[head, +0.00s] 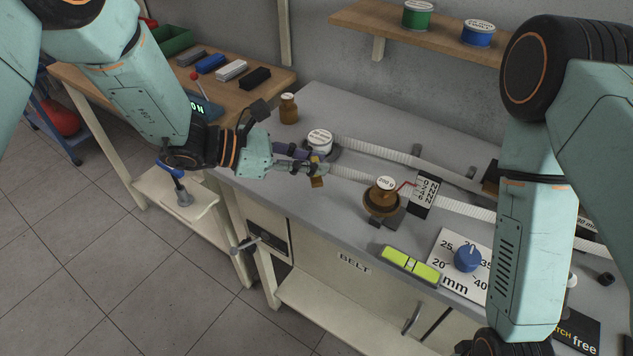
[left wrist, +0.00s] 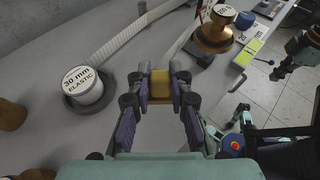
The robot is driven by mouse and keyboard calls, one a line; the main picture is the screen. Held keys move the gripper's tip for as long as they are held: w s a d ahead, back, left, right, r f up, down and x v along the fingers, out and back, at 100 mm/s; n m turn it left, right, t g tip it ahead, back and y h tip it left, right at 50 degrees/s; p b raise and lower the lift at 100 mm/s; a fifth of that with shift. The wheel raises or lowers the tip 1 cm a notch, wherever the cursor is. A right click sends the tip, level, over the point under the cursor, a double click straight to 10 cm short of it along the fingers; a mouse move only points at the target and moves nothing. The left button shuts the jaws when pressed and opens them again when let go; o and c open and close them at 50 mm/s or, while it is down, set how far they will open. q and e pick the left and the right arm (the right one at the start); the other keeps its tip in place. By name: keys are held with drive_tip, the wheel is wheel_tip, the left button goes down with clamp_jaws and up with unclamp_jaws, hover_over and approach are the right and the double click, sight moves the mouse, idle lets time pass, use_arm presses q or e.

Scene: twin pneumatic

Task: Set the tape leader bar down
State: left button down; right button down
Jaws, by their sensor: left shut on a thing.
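The tape leader bar, a small brass-yellow piece (head: 317,182), is between the fingertips of my left gripper (head: 302,168). In the left wrist view the yellow bar (left wrist: 160,86) sits across the gap, with a purple-sided finger of my left gripper (left wrist: 160,92) against each end. The gripper is shut on it, over the front part of the grey bench top. Whether the bar touches the bench is hard to tell. My right arm comes down at the right of the head view, its gripper below the frame. Teal and dark parts at the wrist view's right edge may be that gripper; its fingers are unclear.
A white spool marked 30 mm elastic (left wrist: 82,88) stands just behind my left gripper, with a white belt (head: 420,160) running right.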

sight(312, 180)
use_arm(q)
drive_tip(key=shift+w+a+f, duration=0.1)
drive_tip(key=shift+a+f, duration=0.2)
drive_tip(key=shift+f, duration=0.5)
drive_tip(key=f, duration=0.1)
drive_tip(key=d+f, duration=0.1)
drive_tip(key=shift+s+f, duration=0.3)
drive_tip(key=shift+f, duration=0.05)
drive_tip(key=shift+a+f, duration=0.1)
drive_tip(key=shift+f, duration=0.25)
drive_tip(key=shift+w+a, duration=0.25)
drive_tip(key=shift+w, duration=0.05)
drive_tip(key=c, duration=1.6)
unclamp_jaws()
drive_tip(key=shift+f, duration=0.1)
drive_tip(key=o, duration=0.4)
drive_tip(key=shift+s+d+r, duration=0.2)
drive_tip(key=shift+s+d, duration=0.05)
drive_tip(key=shift+d, duration=0.05)
drive_tip(key=shift+w+a+f, duration=0.1)
drive_tip(key=shift+w+a, duration=0.1)
drive_tip(key=shift+a, duration=0.1)
drive_tip(key=shift+s+v, duration=0.2)
drive_tip(key=shift+v, duration=5.65)
